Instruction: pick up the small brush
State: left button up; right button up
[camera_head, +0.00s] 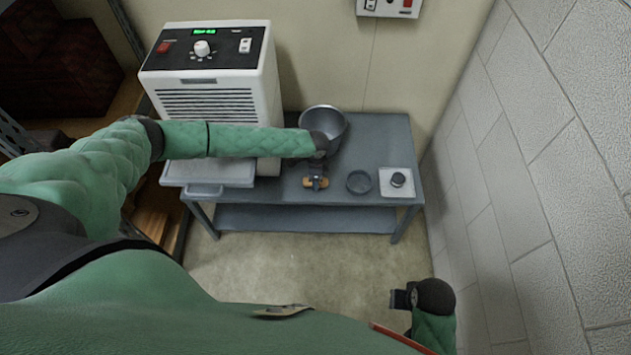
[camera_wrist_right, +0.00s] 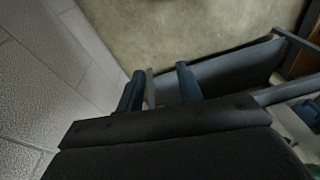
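A small tan and dark object (camera_head: 308,184), which looks like the small brush, lies near the front edge of the grey table (camera_head: 345,203). My left gripper (camera_head: 316,183) is directly over its middle and hides that part. Tan ends show on both sides of the gripper. I cannot tell whether the fingers are closed on it or whether they touch it. My right gripper (camera_head: 396,299) is low in front of the table, away from the brush. In the right wrist view its two fingers (camera_wrist_right: 160,74) are apart with nothing between them.
A metal bowl (camera_head: 337,122) stands behind the left gripper. A dark round dish (camera_head: 360,182) and a white square plate (camera_head: 388,188) with a dark knob-like piece (camera_head: 398,179) lie to the right. A white machine (camera_head: 262,95) stands left. A block wall (camera_head: 520,160) bounds the right.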

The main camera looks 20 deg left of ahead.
pick_arm(q)
jog(key=shift+f, duration=0.8)
pick_arm(e)
jog(key=shift+f, duration=0.65)
pick_arm(q)
jog(key=c, duration=1.1)
jog(key=shift+c, duration=0.2)
